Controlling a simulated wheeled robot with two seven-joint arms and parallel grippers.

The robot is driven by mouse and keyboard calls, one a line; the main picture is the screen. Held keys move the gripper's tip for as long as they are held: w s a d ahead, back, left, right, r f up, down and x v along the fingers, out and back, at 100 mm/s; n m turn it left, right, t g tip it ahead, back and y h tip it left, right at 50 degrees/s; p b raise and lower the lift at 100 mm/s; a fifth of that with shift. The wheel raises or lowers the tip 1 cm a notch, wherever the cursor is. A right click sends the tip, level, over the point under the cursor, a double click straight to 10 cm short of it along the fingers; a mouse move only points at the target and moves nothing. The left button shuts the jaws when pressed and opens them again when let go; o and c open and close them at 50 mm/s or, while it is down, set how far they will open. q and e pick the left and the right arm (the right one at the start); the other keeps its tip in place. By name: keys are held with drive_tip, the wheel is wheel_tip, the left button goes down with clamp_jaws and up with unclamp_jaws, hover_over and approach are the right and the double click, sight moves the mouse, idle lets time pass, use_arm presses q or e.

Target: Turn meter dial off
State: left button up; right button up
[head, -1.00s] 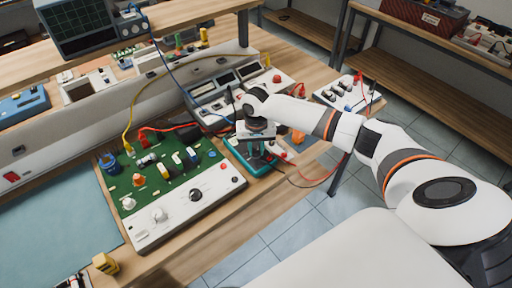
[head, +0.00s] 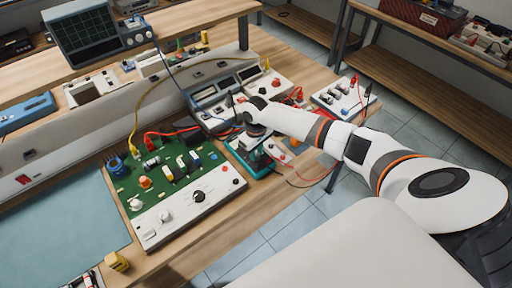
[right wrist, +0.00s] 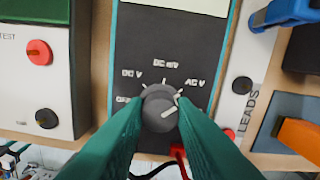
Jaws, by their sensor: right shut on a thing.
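The meter (head: 238,152) is a dark handheld unit with a teal edge, lying on the bench right of the green circuit board. In the right wrist view its dark face (right wrist: 205,55) shows the labels OFF, DC V, DC mV and AC V around a grey round dial (right wrist: 160,104). The dial's white mark points to the upper right, towards the AC V side. My right gripper (right wrist: 160,118) has its teal fingers shut on the dial, one on each side. The fingers hide the dial's lower sides. In the head view the right gripper (head: 256,146) covers much of the meter. My left gripper is not in view.
The green circuit board (head: 125,184) with its white knob panel stands left of the meter. Red and black leads (head: 318,181) run by the meter's right. A white leads box (head: 345,98) stands further right. A blue mat (head: 60,220) lies clear at left.

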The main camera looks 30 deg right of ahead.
drive_tip(key=n, duration=0.3)
drive_tip(key=shift+r+p, duration=0.1)
drive_tip(key=shift+p, duration=0.3)
drive_tip(key=n, duration=0.3)
drive_tip(key=shift+n, duration=0.3)
drive_tip(key=n, duration=0.2)
drive_tip(key=shift+n+p, duration=0.3)
drive_tip(key=n, duration=0.3)
drive_tip(key=shift+n, duration=0.3)
drive_tip(key=n, duration=0.3)
drive_tip(key=shift+n+b, duration=0.3)
drive_tip(key=shift+n, duration=0.1)
drive_tip(key=n, duration=0.3)
drive_tip(key=shift+n+b, duration=0.3)
drive_tip(key=n+b, duration=0.1)
drive_tip(key=n, duration=0.3)
drive_tip(key=shift+w, duration=0.1)
drive_tip(key=shift+n+b, duration=0.3)
drive_tip(key=shift+n, duration=1.4)
